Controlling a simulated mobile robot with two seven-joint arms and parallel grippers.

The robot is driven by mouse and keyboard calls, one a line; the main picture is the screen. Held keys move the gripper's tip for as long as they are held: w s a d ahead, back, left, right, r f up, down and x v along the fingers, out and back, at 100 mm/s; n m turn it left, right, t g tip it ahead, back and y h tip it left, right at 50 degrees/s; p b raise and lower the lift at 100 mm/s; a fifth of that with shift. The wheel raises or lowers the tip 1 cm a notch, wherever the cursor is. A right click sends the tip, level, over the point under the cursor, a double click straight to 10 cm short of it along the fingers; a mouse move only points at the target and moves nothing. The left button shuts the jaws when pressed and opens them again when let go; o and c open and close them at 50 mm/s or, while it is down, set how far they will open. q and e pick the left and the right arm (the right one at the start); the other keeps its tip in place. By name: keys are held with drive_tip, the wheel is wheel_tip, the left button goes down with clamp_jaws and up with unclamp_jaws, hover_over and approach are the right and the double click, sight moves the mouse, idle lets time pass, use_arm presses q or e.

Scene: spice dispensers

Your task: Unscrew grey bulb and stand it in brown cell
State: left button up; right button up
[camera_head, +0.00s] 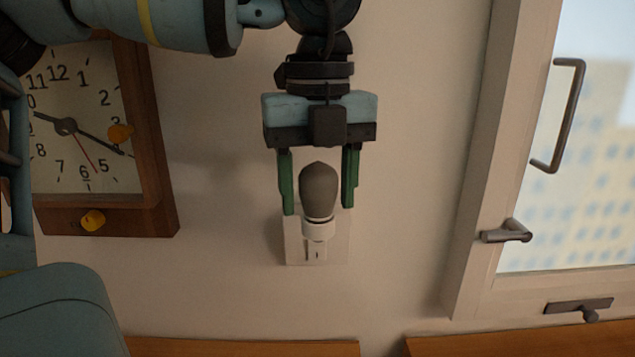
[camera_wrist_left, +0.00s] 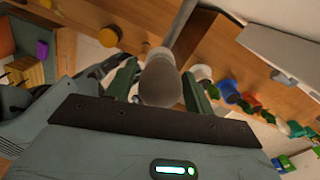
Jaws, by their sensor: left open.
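The grey bulb (camera_head: 319,190) is upright in a white socket (camera_head: 317,231) on a pale wall plate (camera_head: 340,250). My left gripper (camera_head: 318,207) points down over the bulb, with one green finger on each side. It is open, and gaps show between the fingers and the bulb in the head view. In the left wrist view the bulb (camera_wrist_left: 161,80) is between the two fingers (camera_wrist_left: 160,84). I cannot make out the brown cell in either view. My right gripper is not in view.
A wooden-framed clock (camera_head: 155,180) hangs at the left, and a window frame (camera_head: 490,170) with handles is at the right. Wooden edges (camera_head: 240,347) run along the bottom. The left wrist view shows several coloured pots (camera_wrist_left: 228,92) and yellow blocks (camera_wrist_left: 27,70).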

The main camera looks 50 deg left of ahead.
use_arm(q)
drive_tip(key=m, duration=0.6)
drive_tip(key=shift+m, duration=0.4)
drive_tip(key=m+p, duration=0.1)
drive_tip(key=m, duration=0.5)
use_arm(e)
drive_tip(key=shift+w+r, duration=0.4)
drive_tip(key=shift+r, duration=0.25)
use_arm(q)
drive_tip(key=c, duration=0.8)
drive_tip(key=n+b, duration=0.1)
drive_tip(key=n, duration=0.4)
drive_tip(key=shift+c, duration=0.2)
drive_tip(key=n, duration=0.3)
drive_tip(key=shift+n, duration=0.4)
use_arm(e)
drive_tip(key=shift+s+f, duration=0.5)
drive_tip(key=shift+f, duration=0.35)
